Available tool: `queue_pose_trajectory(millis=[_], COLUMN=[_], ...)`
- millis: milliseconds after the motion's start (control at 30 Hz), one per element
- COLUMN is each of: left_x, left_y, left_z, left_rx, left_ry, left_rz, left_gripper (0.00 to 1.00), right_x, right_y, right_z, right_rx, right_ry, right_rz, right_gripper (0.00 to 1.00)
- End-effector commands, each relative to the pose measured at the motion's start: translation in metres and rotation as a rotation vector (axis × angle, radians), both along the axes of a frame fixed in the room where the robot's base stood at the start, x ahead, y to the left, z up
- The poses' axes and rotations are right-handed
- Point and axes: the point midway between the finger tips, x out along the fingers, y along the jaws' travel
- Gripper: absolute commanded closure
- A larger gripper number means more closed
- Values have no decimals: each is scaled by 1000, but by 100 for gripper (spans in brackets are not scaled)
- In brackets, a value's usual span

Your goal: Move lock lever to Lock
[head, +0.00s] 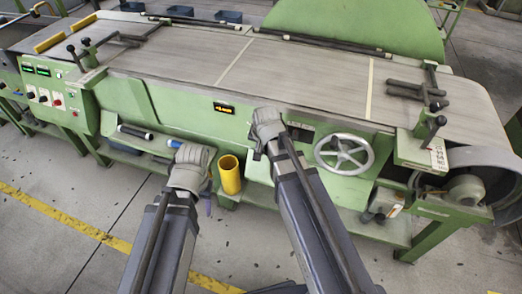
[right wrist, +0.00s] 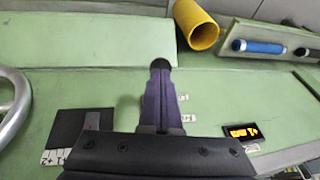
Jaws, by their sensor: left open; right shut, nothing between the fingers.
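The lock lever shows in the right wrist view as a black ball knob (right wrist: 161,65) at the tips of my right gripper's fingers. Its stem is hidden behind the fingers. Two small white labels sit on the green panel beside it, too small to read. My right gripper (right wrist: 158,82) has its purple fingers shut, with nothing between them. The tips appear close to the knob; I cannot tell if they touch it. In the head view my right wrist covers the lever. My left gripper (head: 208,200) is open and empty, low in front of the machine's shelf, mostly hidden by its wrist.
A handwheel (head: 344,153) is right of my right arm. An orange display (head: 224,108) is on the front panel. A yellow cup (head: 230,175) stands between my arms. A blue-handled tool (right wrist: 259,46) lies on the shelf. A black slot with a scale (right wrist: 80,132) is beside the lever.

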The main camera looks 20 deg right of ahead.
Motion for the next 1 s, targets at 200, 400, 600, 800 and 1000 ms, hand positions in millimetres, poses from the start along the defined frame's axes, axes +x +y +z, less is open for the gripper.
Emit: queue_pose_trajectory(millis=[200, 400, 600, 800, 1000], left_x=[0, 0, 0, 0, 0], left_y=[0, 0, 0, 0, 0], left_z=[-15, -26, -32, -34, -35], left_rx=[0, 0, 0, 0, 0], left_ry=[0, 0, 0, 0, 0], left_rz=[0, 0, 0, 0, 0], left_gripper=[50, 50, 50, 50, 50], right_x=[-3, -4, -5, -5, -5], right_y=[2, 3, 3, 3, 3], right_z=[-12, -23, -29, -31, -32], right_rx=[-22, -23, -23, -22, -22], right_ry=[-34, -35, -35, -33, -32], right_rz=[1, 0, 0, 1, 1], right_gripper=[100, 100, 100, 100, 100])
